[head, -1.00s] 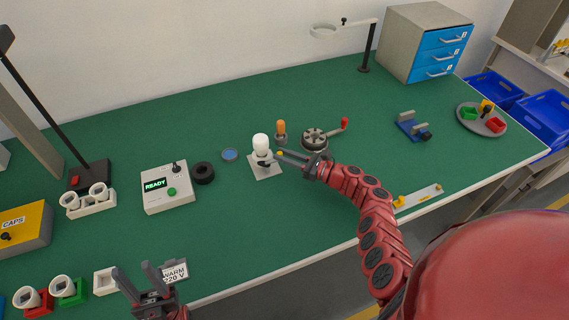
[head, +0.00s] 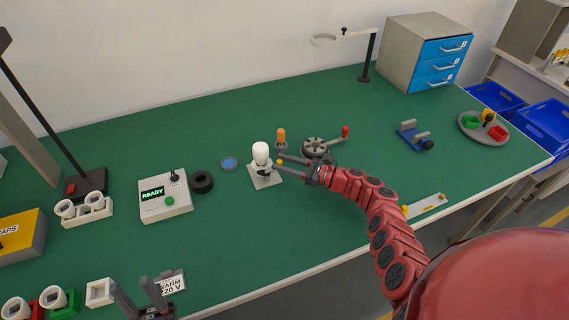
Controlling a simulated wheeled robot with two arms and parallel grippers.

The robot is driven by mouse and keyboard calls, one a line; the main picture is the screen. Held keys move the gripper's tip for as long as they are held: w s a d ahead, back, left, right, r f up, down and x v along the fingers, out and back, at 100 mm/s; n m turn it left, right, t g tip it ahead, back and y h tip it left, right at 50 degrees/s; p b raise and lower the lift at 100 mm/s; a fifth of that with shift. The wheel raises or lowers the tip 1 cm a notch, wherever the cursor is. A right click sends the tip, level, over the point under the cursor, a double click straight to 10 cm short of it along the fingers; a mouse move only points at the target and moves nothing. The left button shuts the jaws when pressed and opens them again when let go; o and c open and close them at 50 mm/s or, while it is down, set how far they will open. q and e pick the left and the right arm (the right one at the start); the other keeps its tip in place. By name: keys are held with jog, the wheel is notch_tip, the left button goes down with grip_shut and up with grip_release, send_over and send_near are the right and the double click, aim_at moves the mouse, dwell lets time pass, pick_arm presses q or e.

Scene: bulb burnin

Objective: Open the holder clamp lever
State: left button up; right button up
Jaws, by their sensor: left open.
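The bulb holder is a pale square base (head: 265,181) near the middle of the bench, with a white bulb (head: 261,153) standing upright in it. A dark clamp part (head: 265,173) sits low on the holder's front. A small yellow tip (head: 279,162), apparently the lever's end, shows at its right. My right gripper (head: 277,165) is just right of the holder, with its fingers apart and pointing left on either side of the yellow tip. Contact cannot be told. My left gripper (head: 132,285) is open and empty at the bottom edge, partly cut off.
An orange-topped part (head: 281,138) and a round dark device with a red-knobbed crank (head: 314,147) stand just behind my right gripper. Left of the holder are a blue disc (head: 229,164), a black ring (head: 202,182) and a box reading READY (head: 165,196). The front middle is clear.

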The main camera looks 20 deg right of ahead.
jog(key=shift+o, duration=0.4)
jog(key=shift+s+d, duration=0.1)
jog(key=shift+s+d, duration=0.15)
jog(key=shift+d, duration=0.1)
jog(key=p+v, duration=0.1)
jog(key=v, duration=0.5)
jog(key=shift+s+d, duration=0.25)
jog(key=shift+s, duration=0.05)
